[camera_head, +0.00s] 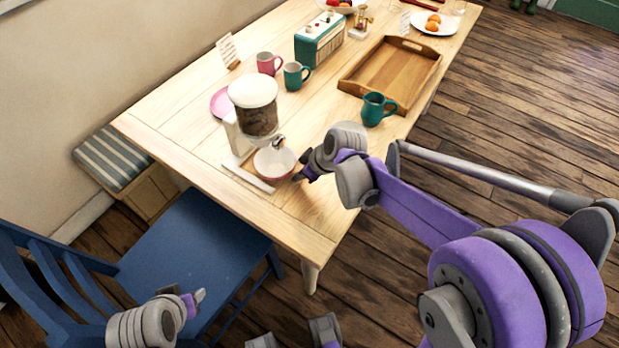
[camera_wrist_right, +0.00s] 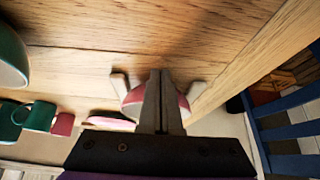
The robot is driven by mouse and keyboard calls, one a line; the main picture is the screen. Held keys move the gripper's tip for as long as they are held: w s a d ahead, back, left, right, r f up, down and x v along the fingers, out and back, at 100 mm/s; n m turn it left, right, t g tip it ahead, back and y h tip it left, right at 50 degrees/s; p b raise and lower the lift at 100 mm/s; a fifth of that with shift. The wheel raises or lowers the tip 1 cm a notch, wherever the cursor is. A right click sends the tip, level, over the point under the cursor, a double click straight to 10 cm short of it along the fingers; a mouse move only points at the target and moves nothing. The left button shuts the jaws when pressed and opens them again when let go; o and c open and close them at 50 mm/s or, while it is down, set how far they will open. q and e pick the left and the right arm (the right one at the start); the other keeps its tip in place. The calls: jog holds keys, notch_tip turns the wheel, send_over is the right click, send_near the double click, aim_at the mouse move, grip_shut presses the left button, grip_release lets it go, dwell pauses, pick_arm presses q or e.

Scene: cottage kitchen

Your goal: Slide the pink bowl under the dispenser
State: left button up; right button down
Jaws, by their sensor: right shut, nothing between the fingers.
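The pink bowl (camera_head: 274,163), pale inside, stands upright on the table at the foot of the dispenser (camera_head: 257,118), a clear container of dark contents with a white lid and a spout. The bowl appears below and just in front of the spout; I cannot tell if it is fully under it. My right gripper (camera_head: 299,178) is shut and empty, low at the bowl's right side; contact is unclear. In the right wrist view the shut fingers (camera_wrist_right: 160,100) hide the bowl's middle (camera_wrist_right: 183,104). My left gripper (camera_head: 199,295) hangs near the blue chair, away from the table.
Green mug (camera_head: 374,109) and wooden tray (camera_head: 390,72) lie beyond my right arm. A pink mug (camera_head: 268,63), another green mug (camera_head: 294,76) and a pink plate (camera_head: 220,103) stand behind the dispenser. A blue chair (camera_head: 195,255) is at the near table end. The near right table corner is clear.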

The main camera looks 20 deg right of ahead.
aim_at(289, 170)
jog(key=shift+w+a, duration=0.15)
jog(key=shift+w, duration=0.05)
jog(key=shift+w+a, duration=1.05)
jog(key=shift+w, duration=0.2)
pick_arm(q)
jog(key=shift+s+d, duration=0.1)
pick_arm(e)
jog(key=shift+s+d, duration=0.1)
jog(key=shift+s, duration=0.05)
